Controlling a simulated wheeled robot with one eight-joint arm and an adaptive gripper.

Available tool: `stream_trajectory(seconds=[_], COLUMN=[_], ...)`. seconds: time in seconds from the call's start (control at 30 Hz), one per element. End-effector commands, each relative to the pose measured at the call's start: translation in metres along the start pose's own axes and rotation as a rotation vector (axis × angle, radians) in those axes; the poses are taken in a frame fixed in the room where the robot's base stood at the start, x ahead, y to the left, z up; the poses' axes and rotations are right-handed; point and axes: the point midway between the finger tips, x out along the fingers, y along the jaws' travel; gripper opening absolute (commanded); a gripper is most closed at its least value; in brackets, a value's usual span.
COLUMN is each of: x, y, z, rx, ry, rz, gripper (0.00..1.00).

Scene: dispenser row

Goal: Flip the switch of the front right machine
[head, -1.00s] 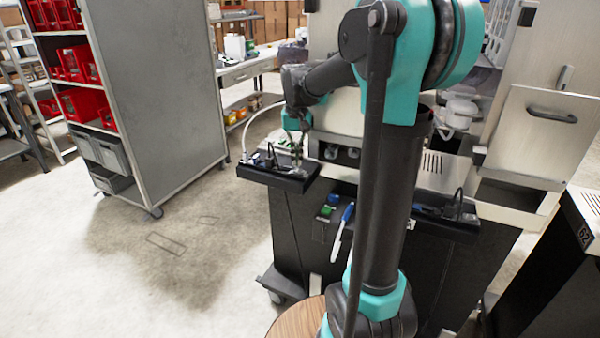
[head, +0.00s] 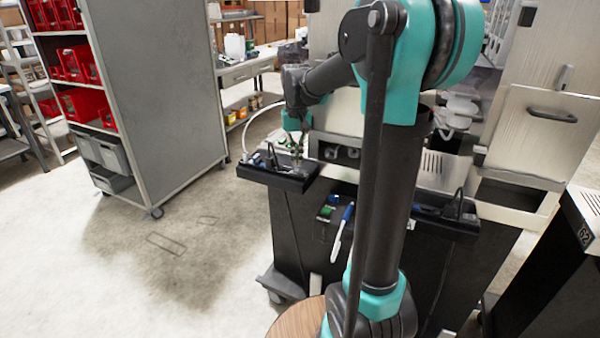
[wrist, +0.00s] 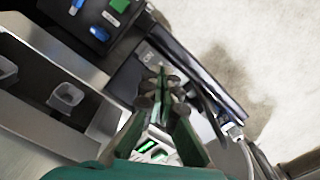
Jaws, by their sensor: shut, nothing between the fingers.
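My gripper (head: 297,155) is low over a black box (head: 255,174) with plugs and cables, on the left end of the dark-fronted machine (head: 300,235). In the wrist view my gripper (wrist: 160,95) has its fingers together and empty, pointing at the box (wrist: 200,75). Green-lit parts (wrist: 150,150) show below the fingers there; I cannot tell whether they are the switch. The fingers hide part of the box. I cannot tell which machine is the front right one. A second black box (head: 430,213) with a cable sits on the right.
A grey shelf cart (head: 170,95) with red bins stands at the left. A pen-like blue and white item (head: 342,230) hangs on the machine's front. Another dark unit (head: 550,270) stands at the right. The floor (head: 120,260) at the left is clear.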

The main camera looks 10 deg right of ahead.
Motion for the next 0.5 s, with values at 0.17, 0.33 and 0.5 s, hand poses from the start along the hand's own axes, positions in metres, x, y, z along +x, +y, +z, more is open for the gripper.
stream_trajectory(seconds=[0.17, 0.33, 0.5], x=[0.0000, 0.0010, 0.0034], y=[0.0000, 0.0000, 0.0000], z=[0.0000, -0.0001, -0.0001], rx=[0.000, 0.000, 0.000], ry=[0.000, 0.000, 0.000], rz=[0.000, 0.000, 0.000], gripper=[0.00, 0.00, 0.00])
